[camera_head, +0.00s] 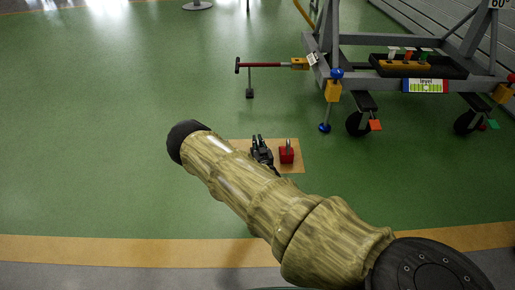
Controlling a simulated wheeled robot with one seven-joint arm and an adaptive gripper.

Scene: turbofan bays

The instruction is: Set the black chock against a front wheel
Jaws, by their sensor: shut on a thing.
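My gripper (262,148) is a small dark shape over the tan mat (299,168), beyond my arm's wood-patterned sleeve. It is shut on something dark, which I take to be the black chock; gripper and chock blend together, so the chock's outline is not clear. A red chock (287,156) with a grey upright handle stands on the mat just right of my gripper. The grey wheeled stand has a near left wheel (356,123) with an orange tab and a near right wheel (466,121) with a green tab. Both wheels are well right of my gripper.
A tow bar (268,65) with a red handle sticks out left from the stand (362,39). A post with a blue ball foot (324,127) stands left of the near left wheel. Green floor is clear between mat and stand. A yellow stripe (130,251) crosses the foreground.

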